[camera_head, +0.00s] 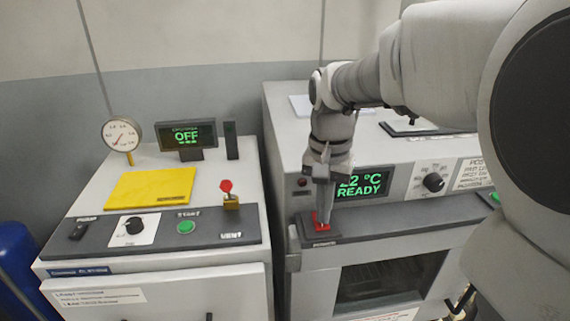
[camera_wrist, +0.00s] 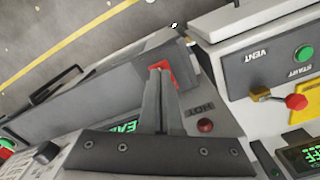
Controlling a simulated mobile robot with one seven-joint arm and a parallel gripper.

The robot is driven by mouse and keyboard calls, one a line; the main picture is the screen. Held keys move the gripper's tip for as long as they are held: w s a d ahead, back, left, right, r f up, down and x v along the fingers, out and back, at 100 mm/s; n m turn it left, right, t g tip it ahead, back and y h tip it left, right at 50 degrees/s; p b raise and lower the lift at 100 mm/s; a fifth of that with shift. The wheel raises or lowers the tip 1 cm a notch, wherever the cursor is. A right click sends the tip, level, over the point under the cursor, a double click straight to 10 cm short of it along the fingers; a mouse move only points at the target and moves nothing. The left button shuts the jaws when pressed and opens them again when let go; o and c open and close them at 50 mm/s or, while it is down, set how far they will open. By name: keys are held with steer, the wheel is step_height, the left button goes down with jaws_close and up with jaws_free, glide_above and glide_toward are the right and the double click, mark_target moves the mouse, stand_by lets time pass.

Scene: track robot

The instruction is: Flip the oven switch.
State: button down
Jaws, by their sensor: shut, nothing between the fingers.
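The oven (camera_head: 280,150) is the grey machine on the right, its display (camera_head: 362,184) reading "22 °C READY" in green, partly hidden by my gripper. The red oven switch (camera_head: 317,226) sits on a dark plate at the oven's front left corner. My gripper (camera_head: 323,208) is shut and empty, pointing down with its tips at the switch and covering part of it. In the wrist view the red switch (camera_wrist: 167,72) shows just behind my fingertips (camera_wrist: 160,74). I cannot tell whether they touch it or which way the switch is set.

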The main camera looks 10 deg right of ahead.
step_height(320, 180, up, 6)
steer(key=p, duration=0.4)
steer(key=shift+p, duration=0.3)
steer(key=shift+r, duration=0.1)
steer(key=s+n+t+b, duration=0.1)
steer(key=s+n+t, duration=0.4)
steer(key=s, duration=0.9)
steer(key=shift+r+n+t, duration=0.25)
steer(key=shift+n+t, duration=0.05)
steer(key=shift+n, duration=0.2)
